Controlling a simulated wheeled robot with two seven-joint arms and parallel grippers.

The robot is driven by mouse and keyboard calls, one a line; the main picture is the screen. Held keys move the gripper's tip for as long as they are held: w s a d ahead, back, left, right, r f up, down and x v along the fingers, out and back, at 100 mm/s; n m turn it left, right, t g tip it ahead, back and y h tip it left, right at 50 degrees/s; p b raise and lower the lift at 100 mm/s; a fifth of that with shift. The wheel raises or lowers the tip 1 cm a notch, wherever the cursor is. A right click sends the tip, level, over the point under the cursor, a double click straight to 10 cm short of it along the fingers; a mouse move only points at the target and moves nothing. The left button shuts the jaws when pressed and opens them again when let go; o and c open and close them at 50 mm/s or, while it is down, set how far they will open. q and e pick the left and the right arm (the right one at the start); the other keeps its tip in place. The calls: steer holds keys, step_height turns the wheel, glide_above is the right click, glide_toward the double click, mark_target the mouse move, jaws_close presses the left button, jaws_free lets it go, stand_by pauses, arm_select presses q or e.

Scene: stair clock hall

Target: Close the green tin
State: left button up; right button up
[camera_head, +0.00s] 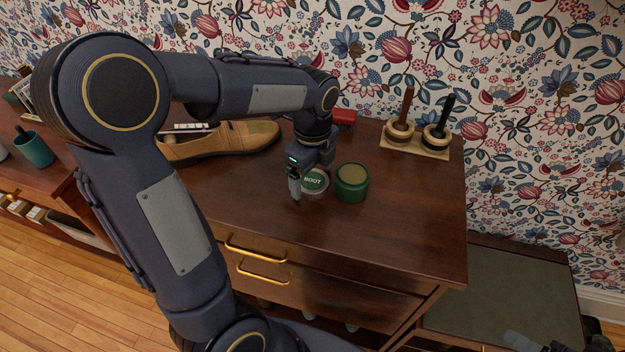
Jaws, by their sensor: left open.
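The green tin (351,186) stands upright on the dark wooden cabinet top, with no lid on it and tan contents showing. My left gripper (295,190) points down at the lid's left edge. It is open, with nothing seen between its fingers. I cannot tell whether it touches the lid, and one finger is partly hidden. A grey part at the bottom right edge may be my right gripper (524,343); it is cut off, and its jaws cannot be made out.
A tan shoe (225,141) lies behind my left arm. A red object (344,117) is at the back. Two dark-handled brushes stand on a wooden holder (415,148) at the back right. The cabinet top (400,225) is clear in front and right of the tin.

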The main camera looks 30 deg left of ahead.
arm_select(q)
steer(key=shift+f, duration=0.25)
steer(key=c, duration=1)
steer(key=shift+r, duration=0.1)
